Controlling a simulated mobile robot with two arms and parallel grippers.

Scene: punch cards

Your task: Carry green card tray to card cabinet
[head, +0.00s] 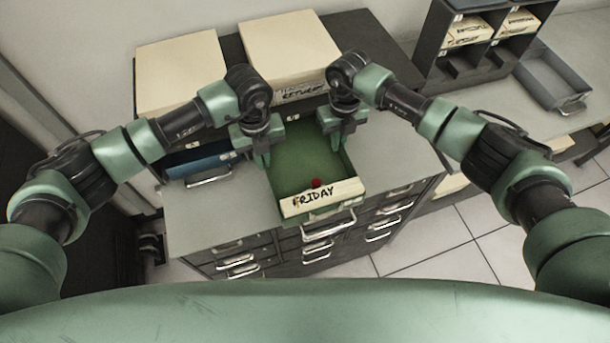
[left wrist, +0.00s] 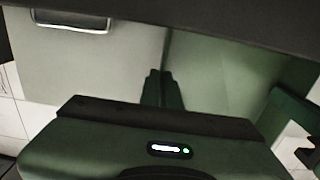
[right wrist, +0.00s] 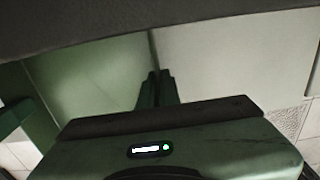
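The green card tray (head: 300,165) is over the light grey top of a drawer cabinet (head: 225,215), its front label reading FRIDAY; I cannot tell whether it rests there. A small red thing (head: 316,183) shows just behind the label. My left gripper (head: 262,158) is shut on the tray's left wall, and its fingers show at the wall in the left wrist view (left wrist: 162,88). My right gripper (head: 337,140) is shut on the right wall, also seen in the right wrist view (right wrist: 156,88). The tray's far end is partly hidden by shadow and my arms.
A blue tray (head: 200,160) stands left of the green one. Two cream boxes (head: 180,72) (head: 288,45) stand behind on a dark unit. A dark compartment rack (head: 430,50) with cards and a grey tray (head: 555,75) are on the right counter. Bare cabinet top lies right of the tray.

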